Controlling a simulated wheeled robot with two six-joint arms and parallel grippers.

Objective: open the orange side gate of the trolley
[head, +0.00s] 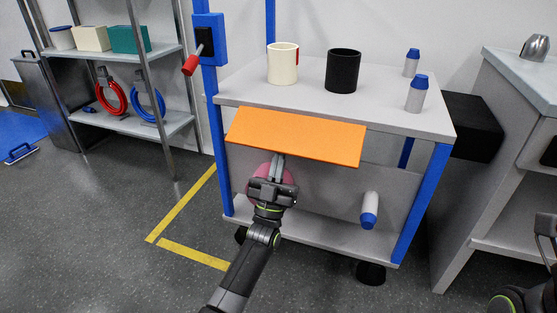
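The orange side gate (297,136) is a flat panel on the near side of the trolley (335,110), just below its top shelf. It is tilted, its lower edge sticking out towards me. My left gripper (279,160) is at the gate's lower edge, near its middle. Its fingers look close together, and their tips meet or pass behind that edge; I cannot tell if they touch it. No handle shows. My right gripper (546,225) is only partly in view at the right edge, away from the trolley, and its fingers are unclear.
A cream mug (283,64), a black mug (343,71) and two blue-capped bottles (416,95) stand on the top shelf. Below are a pink round thing (261,184), partly hidden by my gripper, and another bottle (370,208). A counter (485,150) stands at right, a rack (140,55) at left.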

